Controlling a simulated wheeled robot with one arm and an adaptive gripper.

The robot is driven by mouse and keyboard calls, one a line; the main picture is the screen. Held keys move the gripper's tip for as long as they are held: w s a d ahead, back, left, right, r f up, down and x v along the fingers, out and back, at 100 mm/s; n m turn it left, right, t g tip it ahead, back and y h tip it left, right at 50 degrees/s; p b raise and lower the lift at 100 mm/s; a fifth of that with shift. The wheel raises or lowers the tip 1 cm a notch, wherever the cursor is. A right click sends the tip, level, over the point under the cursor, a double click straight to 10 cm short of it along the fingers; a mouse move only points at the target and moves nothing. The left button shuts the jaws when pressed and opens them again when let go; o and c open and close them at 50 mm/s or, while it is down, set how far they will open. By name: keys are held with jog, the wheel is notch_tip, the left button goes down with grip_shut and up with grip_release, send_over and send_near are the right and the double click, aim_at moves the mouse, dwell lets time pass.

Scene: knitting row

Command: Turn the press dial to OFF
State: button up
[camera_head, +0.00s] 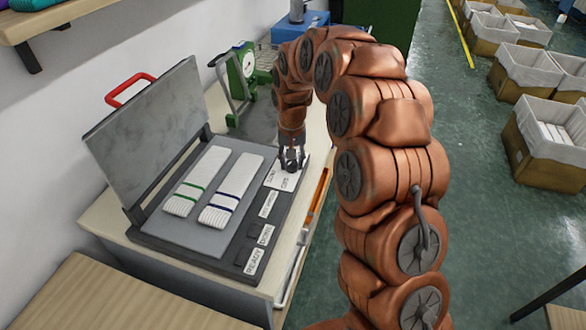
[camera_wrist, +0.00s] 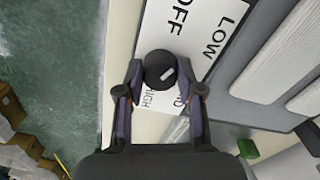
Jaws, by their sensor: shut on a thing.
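The press dial (camera_wrist: 158,63) is a dark round knob on a white label plate (camera_wrist: 205,22). In the wrist view OFF lies above the knob, LOW at upper right, HIGH below, and another label is partly hidden by a finger. The knob's short white mark sits right of its centre, slightly low, on neither OFF nor HIGH. My gripper (camera_wrist: 161,76) is shut on the dial, one finger on each side. In the head view my gripper (camera_head: 291,164) is at the press's (camera_head: 150,238) right back corner and mostly hides the dial.
The press lid (camera_head: 150,125) with its red handle (camera_head: 130,88) stands open. Two white knit pieces (camera_head: 195,180) lie on the plate. Labelled tiles (camera_head: 254,262) run along the right edge. A green device (camera_head: 242,70) stands behind. Crates (camera_head: 545,150) stand on the floor at right.

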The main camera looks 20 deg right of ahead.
aim_at(292, 162)
jog(key=n+b, duration=0.1)
jog(key=n, duration=0.1)
jog(key=n+b, duration=0.1)
jog(key=n, duration=0.1)
jog(key=shift+s+f+n+b, duration=0.15)
jog(key=shift+n+b, duration=0.25)
dwell(0.4)
jog(key=o, duration=1.2)
jog(key=shift+c, duration=0.2)
jog(key=shift+r, duration=0.2)
jog(key=shift+r, duration=0.25)
notch_tip(292, 162, up, 11)
jog(key=shift+r, duration=0.2)
